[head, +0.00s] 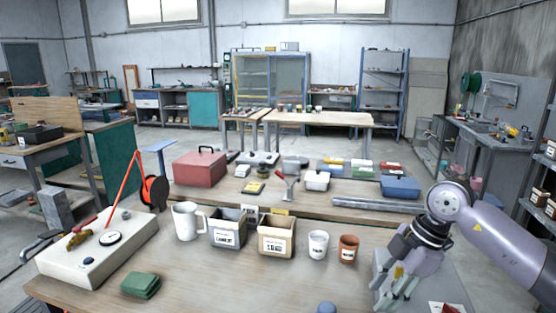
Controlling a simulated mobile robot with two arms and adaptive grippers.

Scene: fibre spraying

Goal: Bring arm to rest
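My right arm comes in from the right edge. Its gripper (398,285) points down over the right part of the near workbench (225,270), above a grey flat panel or plate (440,280). The fingers look spread apart, with nothing clearly held between them. A small yellowish spot shows on the gripper, and I cannot tell what it is. My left gripper is not in the picture.
On the bench stand a white device with an orange rod (90,250), a white jug (187,221), two labelled bins (229,231) (277,238), a white cup (318,245) and a brown cup (348,248).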

